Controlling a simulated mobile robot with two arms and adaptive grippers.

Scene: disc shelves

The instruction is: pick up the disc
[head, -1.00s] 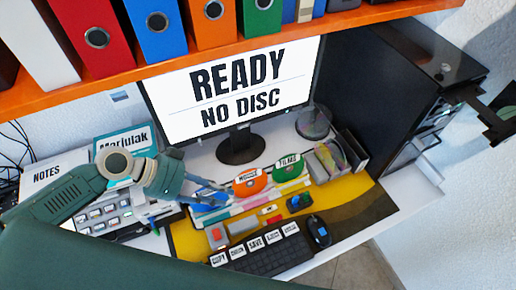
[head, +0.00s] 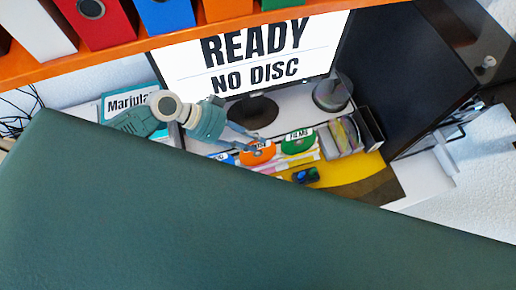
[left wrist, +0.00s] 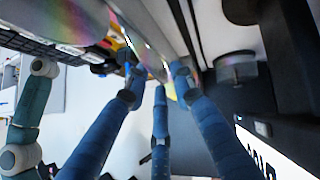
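An orange disc (head: 257,152) stands in a row on the desk below the monitor, with a green disc (head: 298,142) to its right. My left gripper (head: 254,142) is at the orange disc, with its blue fingers partly in front of the label. In the left wrist view, the fingertips (left wrist: 157,76) are spread apart around a thin, shiny disc edge (left wrist: 148,45). I cannot tell whether they touch it. A rainbow-sheened disc (left wrist: 70,18) shows at the upper left there. A blue-labelled disc at the left of the row is mostly hidden. My right gripper is not in view.
The monitor (head: 255,62) reads "READY NO DISC" close behind the gripper. A dark computer case (head: 400,85) stands at the right. An orange shelf (head: 110,55) with binders runs above. My green arm link hides the keyboard and front desk.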

